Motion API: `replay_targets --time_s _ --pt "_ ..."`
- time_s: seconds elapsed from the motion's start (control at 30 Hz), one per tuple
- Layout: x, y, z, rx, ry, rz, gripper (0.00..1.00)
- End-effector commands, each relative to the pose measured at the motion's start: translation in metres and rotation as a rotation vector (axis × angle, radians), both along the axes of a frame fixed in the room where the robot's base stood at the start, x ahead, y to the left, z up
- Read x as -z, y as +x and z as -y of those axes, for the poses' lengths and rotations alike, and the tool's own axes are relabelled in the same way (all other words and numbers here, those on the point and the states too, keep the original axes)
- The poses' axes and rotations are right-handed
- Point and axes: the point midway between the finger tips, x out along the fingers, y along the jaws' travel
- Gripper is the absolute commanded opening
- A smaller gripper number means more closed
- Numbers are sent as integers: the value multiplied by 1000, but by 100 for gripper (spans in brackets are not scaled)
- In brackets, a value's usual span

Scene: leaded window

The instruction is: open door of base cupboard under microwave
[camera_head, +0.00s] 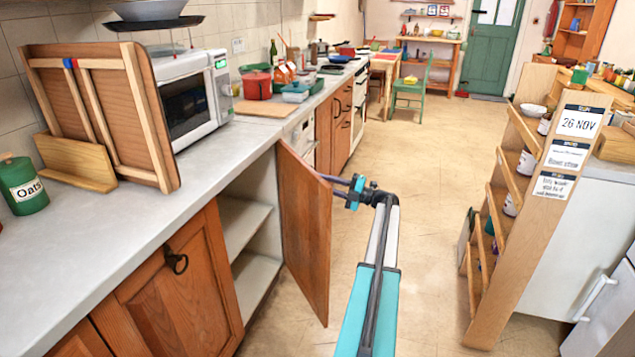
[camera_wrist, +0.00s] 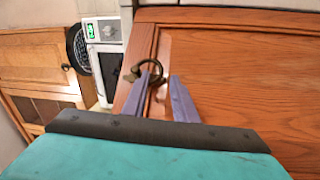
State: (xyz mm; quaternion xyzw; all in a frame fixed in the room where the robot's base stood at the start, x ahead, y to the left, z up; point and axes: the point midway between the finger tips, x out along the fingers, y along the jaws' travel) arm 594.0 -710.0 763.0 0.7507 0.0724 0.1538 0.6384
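The wooden door (camera_head: 305,230) of the base cupboard under the microwave stands swung well out from the counter front. Its pale interior with shelves (camera_head: 250,275) shows to the left of the door. The white microwave (camera_head: 190,95) sits on the counter above. My gripper (camera_head: 335,185) is on the door's outer face side, near its upper free part. In the wrist view, a dark ring handle (camera_wrist: 148,68) on the door (camera_wrist: 230,75) is at my fingertips. The two fingers are apart, with a gap between them. The ring's right side is near that gap; I cannot tell whether they touch it.
A closed cupboard door (camera_head: 175,285) with a ring handle is nearer on the left. A wooden shelf rack (camera_head: 525,220) and a white appliance (camera_head: 580,225) stand on the right. Bare floor (camera_head: 420,200) lies between the door and the rack.

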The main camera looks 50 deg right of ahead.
Motion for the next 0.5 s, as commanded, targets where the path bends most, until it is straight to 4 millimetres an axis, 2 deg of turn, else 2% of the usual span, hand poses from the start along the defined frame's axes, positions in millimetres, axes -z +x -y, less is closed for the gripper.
replay_targets --time_s 0.2,0.5 --pt "6 -35 12 2 0 0 26" --pt "12 -76 26 1 0 -1 26"
